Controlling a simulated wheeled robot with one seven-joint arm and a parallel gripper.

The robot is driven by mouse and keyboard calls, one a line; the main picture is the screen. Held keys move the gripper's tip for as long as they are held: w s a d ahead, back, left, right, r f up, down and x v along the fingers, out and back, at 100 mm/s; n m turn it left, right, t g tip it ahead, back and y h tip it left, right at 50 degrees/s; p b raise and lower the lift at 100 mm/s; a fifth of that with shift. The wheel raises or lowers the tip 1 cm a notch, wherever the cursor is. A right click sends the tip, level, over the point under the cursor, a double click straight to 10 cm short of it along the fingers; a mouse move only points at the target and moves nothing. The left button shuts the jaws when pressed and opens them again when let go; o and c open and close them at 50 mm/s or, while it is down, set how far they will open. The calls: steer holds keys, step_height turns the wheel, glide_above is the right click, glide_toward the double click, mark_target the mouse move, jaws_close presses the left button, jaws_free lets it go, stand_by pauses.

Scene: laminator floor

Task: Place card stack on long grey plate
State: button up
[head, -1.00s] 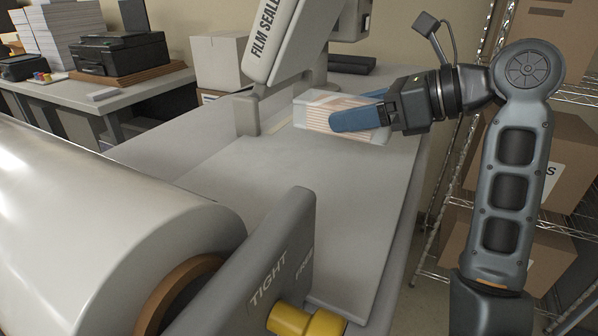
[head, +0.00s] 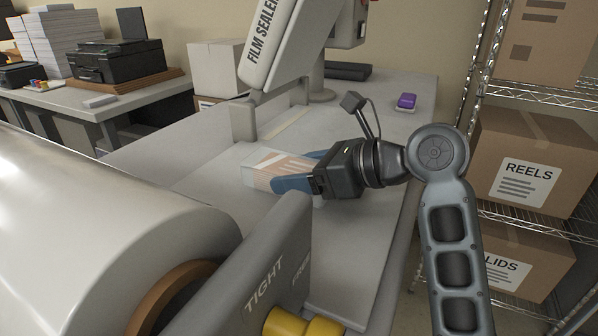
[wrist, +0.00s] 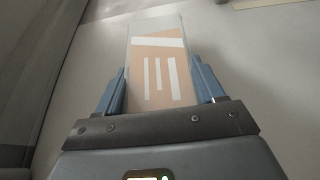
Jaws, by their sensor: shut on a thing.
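My gripper (head: 300,178) has blue fingers and is shut on the card stack (head: 262,166), a tan block with white stripes in a clear wrap. In the wrist view the card stack (wrist: 157,62) sits between the two blue fingers and sticks out past their tips. The long grey plate (head: 345,262) lies flat on the table, running from the front toward the film sealer. The gripper and the stack are over the plate. I cannot tell whether the stack touches it.
The film sealer (head: 290,45) stands behind the stack. A large white roll (head: 90,215) and a grey lever panel marked TIGHT (head: 255,270) with a yellow knob (head: 303,323) are at front left. A purple object (head: 406,101) lies at the table's back right. Shelves with boxes (head: 528,160) stand at right.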

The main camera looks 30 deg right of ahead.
steer(key=o, duration=1.3)
steer(key=shift+c, duration=0.2)
